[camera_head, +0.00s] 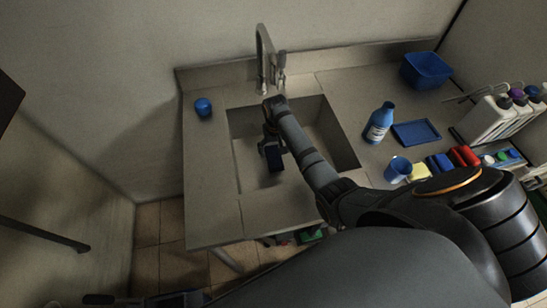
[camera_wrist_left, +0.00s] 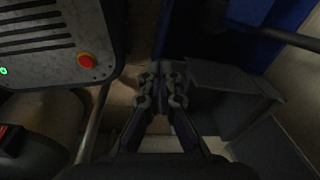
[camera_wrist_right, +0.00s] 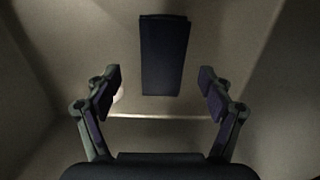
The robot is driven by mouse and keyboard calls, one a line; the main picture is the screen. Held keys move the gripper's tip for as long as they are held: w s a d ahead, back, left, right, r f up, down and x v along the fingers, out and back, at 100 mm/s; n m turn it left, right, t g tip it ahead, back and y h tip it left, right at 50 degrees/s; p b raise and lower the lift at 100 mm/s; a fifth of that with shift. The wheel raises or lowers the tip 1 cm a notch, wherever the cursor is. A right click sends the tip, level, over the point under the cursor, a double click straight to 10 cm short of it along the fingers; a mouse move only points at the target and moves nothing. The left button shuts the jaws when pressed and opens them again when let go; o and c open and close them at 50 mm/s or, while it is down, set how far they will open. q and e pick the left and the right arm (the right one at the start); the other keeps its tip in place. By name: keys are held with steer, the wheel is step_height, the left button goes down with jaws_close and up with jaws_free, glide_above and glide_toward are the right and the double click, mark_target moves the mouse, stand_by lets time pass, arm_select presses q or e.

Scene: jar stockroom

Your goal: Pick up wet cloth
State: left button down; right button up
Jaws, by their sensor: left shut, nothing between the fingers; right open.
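The wet cloth shows as a dark blue, flat oblong (camera_wrist_right: 163,55) in the right wrist view, lying in the sink basin. In the head view it is a small dark blue patch (camera_head: 274,158) just below my right gripper. My right gripper (camera_wrist_right: 160,82) is open, one finger to each side of the cloth's near end, and holds nothing. In the head view my right gripper (camera_head: 269,136) reaches down into the sink (camera_head: 238,160). My left gripper (camera_wrist_left: 160,92) is shut and empty, away from the sink, over the floor area.
A tap (camera_head: 263,60) stands behind the basin. A blue round item (camera_head: 203,107) sits left of it. To the right are a blue bottle (camera_head: 380,122), a blue tray (camera_head: 416,132), a blue cup (camera_head: 398,169) and a blue tub (camera_head: 427,70). A red button (camera_wrist_left: 86,60) is near my left gripper.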

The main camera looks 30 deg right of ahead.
mark_target(274, 156)
steer(key=f, duration=0.4)
steer(key=shift+w+a, duration=0.15)
steer(key=shift+w, duration=0.05)
steer(key=shift+f, duration=0.3)
steer(key=shift+c, duration=0.8)
steer(key=c, duration=0.7)
arm_select(q)
steer(key=w, duration=0.2)
steer(key=shift+w+d, duration=0.15)
steer(key=shift+w, duration=0.15)
arm_select(e)
steer(key=c, duration=0.5)
steer(key=shift+r, duration=0.15)
